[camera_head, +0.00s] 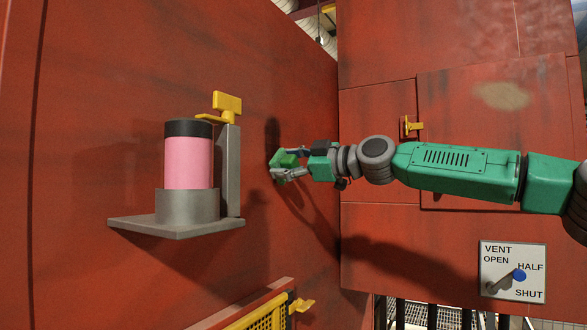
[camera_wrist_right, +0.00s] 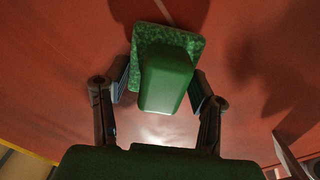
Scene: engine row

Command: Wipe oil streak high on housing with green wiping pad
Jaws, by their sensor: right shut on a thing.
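The green wiping pad (camera_head: 283,160) is held by my right gripper (camera_head: 291,164) close to the red housing wall (camera_head: 290,80). In the right wrist view the pad (camera_wrist_right: 143,42) shows its mottled green plate and a smooth green grip block (camera_wrist_right: 166,80) between the two fingers. The plate faces the red wall; I cannot tell whether it touches. A dark, upright streak (camera_head: 272,134) marks the wall just above and left of the pad. It looks like the oil streak, and its lower part is hidden by the pad. My left gripper is out of view.
A grey shelf (camera_head: 172,230) with a pink and black cylinder (camera_head: 188,160) and a yellow-topped post (camera_head: 228,105) juts out left of the gripper. A tan stain (camera_head: 500,95) lies above my arm.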

